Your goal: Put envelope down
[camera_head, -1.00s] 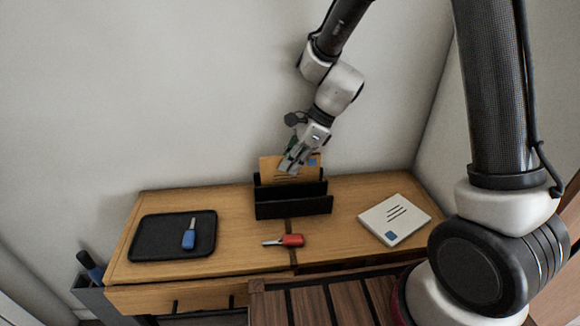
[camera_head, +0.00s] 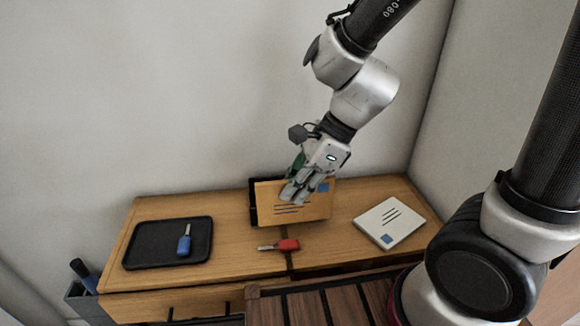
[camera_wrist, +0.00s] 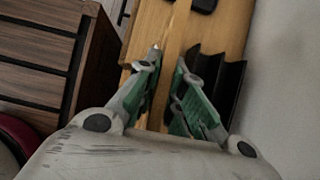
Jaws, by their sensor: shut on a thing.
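A tan envelope (camera_head: 268,207) with dark lines and a blue stamp is upright, held by its upper right part in my gripper (camera_head: 296,195). It is in front of the black letter holder (camera_head: 253,190) and covers most of it. In the wrist view, the envelope (camera_wrist: 176,35) shows edge-on as a thin strip between the fingers of my gripper (camera_wrist: 166,67), which are shut on it. The letter holder (camera_wrist: 232,75) is beside the right finger there. I cannot tell whether the envelope's lower edge touches the wooden desk (camera_head: 235,258).
A red key (camera_head: 288,245) lies in front of the envelope. A black tray (camera_head: 140,250) with a blue key (camera_head: 184,245) is at the left. A grey bin (camera_head: 82,299) stands left of the desk.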

